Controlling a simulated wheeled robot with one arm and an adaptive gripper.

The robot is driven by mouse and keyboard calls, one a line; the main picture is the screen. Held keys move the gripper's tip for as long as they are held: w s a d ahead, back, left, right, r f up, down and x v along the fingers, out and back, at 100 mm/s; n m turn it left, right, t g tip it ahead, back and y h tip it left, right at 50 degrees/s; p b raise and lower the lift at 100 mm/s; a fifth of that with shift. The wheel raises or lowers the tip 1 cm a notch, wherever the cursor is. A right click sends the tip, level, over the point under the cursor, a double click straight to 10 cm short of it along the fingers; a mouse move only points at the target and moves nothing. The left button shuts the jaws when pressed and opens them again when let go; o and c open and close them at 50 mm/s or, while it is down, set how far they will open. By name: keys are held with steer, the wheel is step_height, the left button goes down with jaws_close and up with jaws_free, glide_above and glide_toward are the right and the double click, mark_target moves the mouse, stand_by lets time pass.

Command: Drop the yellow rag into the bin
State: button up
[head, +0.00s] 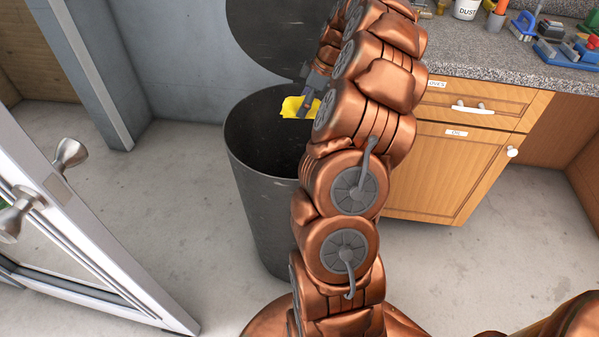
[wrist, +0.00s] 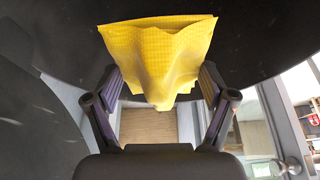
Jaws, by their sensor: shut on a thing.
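The yellow rag (head: 297,107) is held by my gripper (head: 309,98) over the mouth of the bin in the head view. In the wrist view the rag (wrist: 157,55) hangs bunched between the two fingers of my gripper (wrist: 160,95), which is shut on it. The bin (head: 262,185) is a tall dark round one. Its dark lid (head: 270,35) stands raised at the back, behind the rag. My arm hides the right part of the bin's rim and opening. The bin's floor is not visible.
A wooden cabinet (head: 435,185) with a speckled counter (head: 480,65) stands right of the bin, with tools and a cup labelled "DUST" (head: 467,9) on top. A white-framed door (head: 100,240) with knobs stands at the left. Concrete floor lies clear between door and bin.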

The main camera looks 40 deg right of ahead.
step_height(320, 180, down, 4)
steer(key=shift+f, duration=0.1)
stand_by(0.4)
steer(key=o, duration=1)
steer(key=shift+c, duration=0.2)
steer(key=shift+r, duration=0.2)
steer(key=v, duration=1.1)
steer(key=shift+s+d+r, duration=0.2)
steer(key=shift+r, duration=0.1)
